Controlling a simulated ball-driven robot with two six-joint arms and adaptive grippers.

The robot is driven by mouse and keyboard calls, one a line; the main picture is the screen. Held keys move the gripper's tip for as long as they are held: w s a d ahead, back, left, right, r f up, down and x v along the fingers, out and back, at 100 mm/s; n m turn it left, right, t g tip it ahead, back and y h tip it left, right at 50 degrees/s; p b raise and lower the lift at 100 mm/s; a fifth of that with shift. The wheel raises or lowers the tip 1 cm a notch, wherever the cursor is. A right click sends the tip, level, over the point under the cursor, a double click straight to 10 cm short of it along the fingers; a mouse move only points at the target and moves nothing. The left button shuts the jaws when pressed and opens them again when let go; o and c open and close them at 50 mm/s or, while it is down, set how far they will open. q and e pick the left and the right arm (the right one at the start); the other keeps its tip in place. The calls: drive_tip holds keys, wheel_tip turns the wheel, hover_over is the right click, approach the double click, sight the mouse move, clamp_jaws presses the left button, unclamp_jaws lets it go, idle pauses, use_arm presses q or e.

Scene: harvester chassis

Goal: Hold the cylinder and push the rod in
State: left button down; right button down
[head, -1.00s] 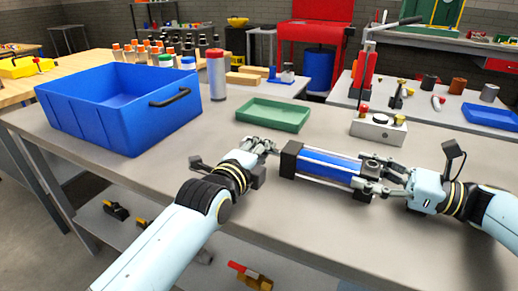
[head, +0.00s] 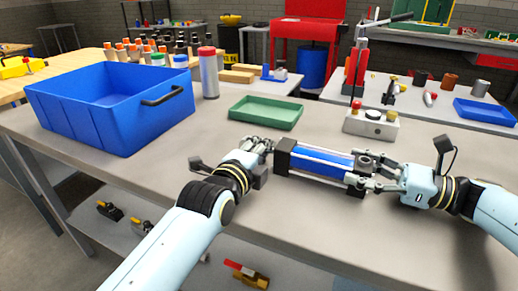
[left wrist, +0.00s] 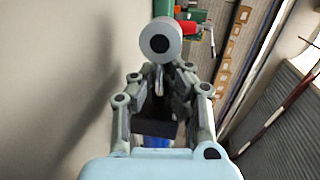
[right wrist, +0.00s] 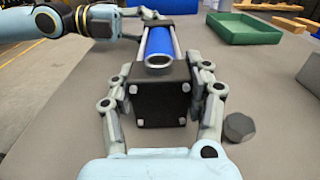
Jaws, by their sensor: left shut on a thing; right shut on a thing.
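The blue cylinder (head: 325,163) with black square end caps lies level over the table. My right gripper (head: 357,172) is shut on its right end cap; the right wrist view shows this bolted cap (right wrist: 158,102) between the fingers. My left gripper (head: 264,143) is close by the left end cap (head: 284,157), shut on the rod, which the fingers largely hide. In the left wrist view, a grey round end piece (left wrist: 160,42) with a dark centre shows at the fingertips, with the black cap below. How much rod is out is hard to tell.
A blue bin (head: 110,110) stands at the left. A green tray (head: 266,112), a red-capped canister (head: 208,75) and a white control box (head: 371,125) stand behind the cylinder. A dark hexagonal piece (right wrist: 238,127) is on the table beside my right gripper.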

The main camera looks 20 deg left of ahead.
use_arm(q)
drive_tip(key=shift+d, duration=0.65)
use_arm(e)
drive_tip(key=shift+w, duration=0.1)
use_arm(q)
drive_tip(key=shift+d, duration=0.15)
use_arm(e)
drive_tip(key=shift+a, duration=0.2)
use_arm(q)
drive_tip(key=shift+d, duration=0.1)
drive_tip(key=shift+d, duration=0.4)
drive_tip(key=shift+d, duration=0.2)
